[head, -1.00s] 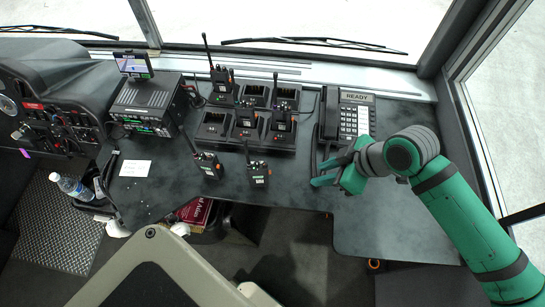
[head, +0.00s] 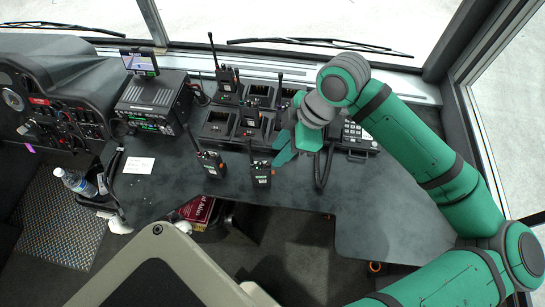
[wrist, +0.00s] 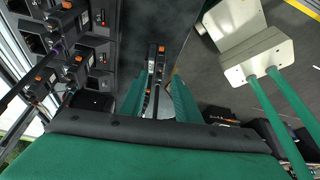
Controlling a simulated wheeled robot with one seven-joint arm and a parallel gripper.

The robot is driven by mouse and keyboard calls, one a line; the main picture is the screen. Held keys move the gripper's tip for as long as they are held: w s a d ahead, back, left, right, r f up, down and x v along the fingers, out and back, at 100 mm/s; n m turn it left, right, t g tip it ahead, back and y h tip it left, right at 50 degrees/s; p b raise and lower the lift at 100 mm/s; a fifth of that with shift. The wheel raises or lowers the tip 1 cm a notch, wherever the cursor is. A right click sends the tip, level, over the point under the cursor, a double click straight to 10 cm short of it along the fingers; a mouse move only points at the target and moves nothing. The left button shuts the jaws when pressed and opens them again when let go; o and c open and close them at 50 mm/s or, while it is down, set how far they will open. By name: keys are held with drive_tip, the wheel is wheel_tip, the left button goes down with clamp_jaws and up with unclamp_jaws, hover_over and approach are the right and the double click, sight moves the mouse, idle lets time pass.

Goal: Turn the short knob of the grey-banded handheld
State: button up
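A black handheld (head: 261,177) with a long antenna stands near the front edge of the desk. A second handheld (head: 211,165) stands to its left. No grey band can be made out on either, and their short knobs are too small to tell apart from the rest of their tops. My gripper (head: 287,152) is just right of and above the nearer handheld. In the wrist view my gripper (wrist: 157,98) shows two green fingers apart with nothing held. The nearer handheld (wrist: 157,62) shows between and beyond them, its antenna pointing back toward the palm.
A charger bank (head: 234,130) with several handhelds, one of them a tall handheld (head: 226,88), stands behind. A desk phone (head: 357,137) is partly hidden by my arm. A radio console (head: 150,103) and white card (head: 138,166) are left. The desk's right part is clear.

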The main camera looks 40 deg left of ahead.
sight(269, 164)
drive_tip(key=shift+x, duration=2.7)
drive_tip(key=shift+c, duration=0.3)
clamp_jaws()
